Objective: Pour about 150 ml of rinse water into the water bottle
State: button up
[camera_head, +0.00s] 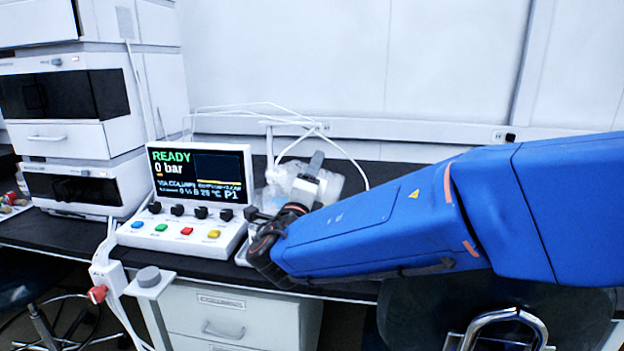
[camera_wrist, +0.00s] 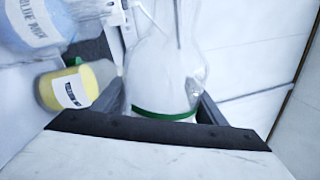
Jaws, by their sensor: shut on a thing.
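My gripper (camera_wrist: 160,107) is shut on a clear vessel (camera_wrist: 165,65) with a green band near its gripped end. In the head view my gripper (camera_head: 308,185) is behind the blue arm, just right of the display unit, above the bench. Part of a clear vessel (camera_head: 348,178) shows beside it there. I cannot tell which is the water bottle, and no pouring stream is visible.
A display unit (camera_head: 200,190) reading READY and 0 bar stands left of my gripper. Stacked instruments (camera_head: 75,120) stand farther left. Thin white tubes (camera_head: 265,106) arch above the bench behind my gripper. A drawer cabinet (camera_head: 235,315) is below the dark bench (camera_head: 40,230).

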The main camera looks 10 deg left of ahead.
jog(key=shift+r, duration=0.15)
jog(key=shift+r+n, duration=0.45)
jog(key=shift+n, duration=0.15)
jog(key=shift+r+n+y, duration=0.4)
jog(key=shift+n, duration=0.3)
jog(key=shift+a+r+n, duration=0.1)
jog(key=shift+r+n, duration=0.2)
dwell(3.6)
dwell(0.4)
jog(key=shift+f+m+h, duration=0.4)
jog(key=shift+f+m, duration=0.6)
jog(key=shift+m, duration=0.5)
jog(key=m, duration=0.2)
jog(key=m+h, duration=0.1)
jog(key=m, duration=0.1)
jog(key=shift+f, duration=0.25)
